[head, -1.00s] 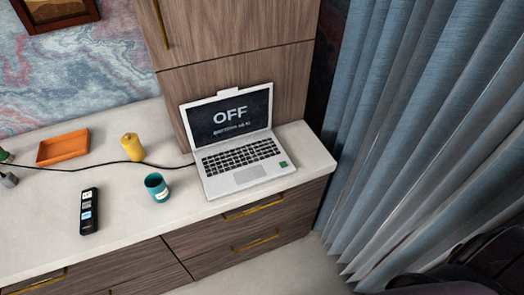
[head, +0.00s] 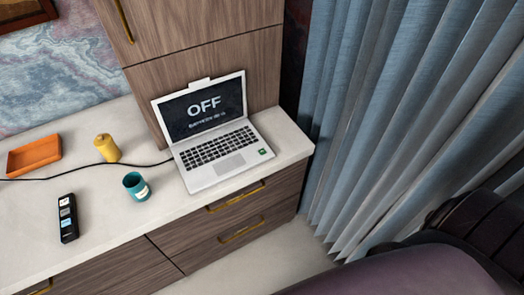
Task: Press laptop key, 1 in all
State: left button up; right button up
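An open white laptop (head: 178,166) stands on the pale top of the desk unit in the head view. Its dark screen (head: 203,107) reads "OFF", with a smaller line below that is too blurred to read. Its dark keyboard (head: 217,146) faces up, with a touchpad (head: 229,164) in front of it. A small green key or patch (head: 263,152) sits at the front right corner of the laptop's deck. Neither of my grippers shows in the head view, and nothing touches the laptop except a black cable running to its left side.
Left of the laptop are a teal cup (head: 136,187), a yellow canister (head: 107,148), an orange tray (head: 34,157) and a black device (head: 68,219). Drawers with gold handles (head: 237,197) are below. A blue curtain (head: 370,110) hangs at right; a dark purple chair-like shape (head: 410,272) fills the lower right.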

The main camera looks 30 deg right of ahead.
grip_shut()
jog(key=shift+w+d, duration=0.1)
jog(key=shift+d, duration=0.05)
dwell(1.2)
